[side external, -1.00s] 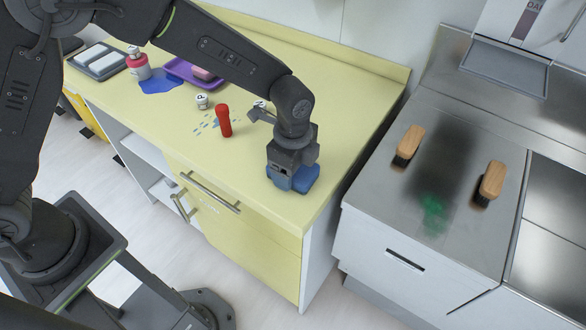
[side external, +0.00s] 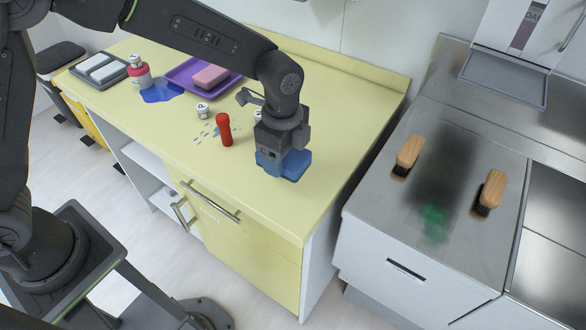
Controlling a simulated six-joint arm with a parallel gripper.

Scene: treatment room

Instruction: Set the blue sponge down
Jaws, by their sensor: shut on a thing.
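The blue sponge (side external: 296,165) is at the right end of the yellow counter (side external: 330,120), under my gripper (side external: 283,164). My gripper points down and is shut on the sponge. The gripper body hides part of the sponge and the fingertips. I cannot tell whether the sponge touches the counter or is slightly above it.
Small white jars (side external: 203,110), a purple tray (side external: 184,76) with a pink block (side external: 210,77), and a blue puddle (side external: 163,92) lie farther left. Two wooden brushes (side external: 409,151) stand on the steel surface.

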